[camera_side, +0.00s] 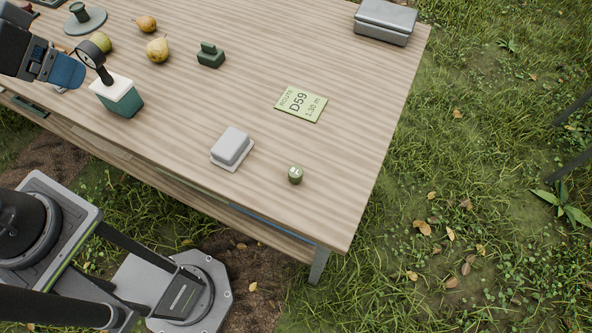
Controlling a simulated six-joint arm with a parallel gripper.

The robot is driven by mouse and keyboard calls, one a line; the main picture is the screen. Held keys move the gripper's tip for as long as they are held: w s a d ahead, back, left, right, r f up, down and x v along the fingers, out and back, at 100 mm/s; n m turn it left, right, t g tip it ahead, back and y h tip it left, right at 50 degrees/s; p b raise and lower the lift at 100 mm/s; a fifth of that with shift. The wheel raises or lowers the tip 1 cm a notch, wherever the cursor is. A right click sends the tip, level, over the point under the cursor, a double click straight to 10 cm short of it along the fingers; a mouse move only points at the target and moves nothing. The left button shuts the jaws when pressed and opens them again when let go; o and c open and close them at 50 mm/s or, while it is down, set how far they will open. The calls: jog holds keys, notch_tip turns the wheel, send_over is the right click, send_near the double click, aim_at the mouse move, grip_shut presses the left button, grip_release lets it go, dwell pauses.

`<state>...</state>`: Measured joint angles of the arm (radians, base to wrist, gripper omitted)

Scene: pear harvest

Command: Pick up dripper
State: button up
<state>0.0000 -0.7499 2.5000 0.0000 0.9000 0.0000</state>
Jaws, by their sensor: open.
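My gripper (66,70) is at the upper left, above the table, with a blue part showing at its end. It is open, and I see nothing held in it. I cannot tell for certain which thing is the dripper. A grey-green round piece with a wide flat disc and a short raised neck (85,19) stands at the table's upper left, beyond my gripper. A dark ring with a short handle (90,55) is just right of my gripper, over or against a teal box with a white lid (121,97). Whether ring and gripper touch is unclear.
Pears (157,49) and a dark green block (210,56) lie near the gripper. A route card (301,104), a pale lidded dish (232,148), a small green round item (295,175) and a grey case (385,20) sit rightward. The table's (340,180) right part is mostly clear.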

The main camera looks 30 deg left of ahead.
jog(key=shift+c, duration=1.2)
jog(key=n+g+y, duration=0.1)
jog(key=n+g, duration=0.4)
jog(key=n, duration=1.1)
send_over(296, 171)
jog(key=f, duration=2.5)
jog(key=shift+s+d, duration=0.1)
jog(key=shift+d, duration=0.1)
jog(key=shift+a+f, duration=0.15)
jog(key=shift+f, duration=1.4)
jog(key=shift+a+f, duration=0.1)
jog(key=shift+f, duration=1.45)
jog(key=c, duration=1)
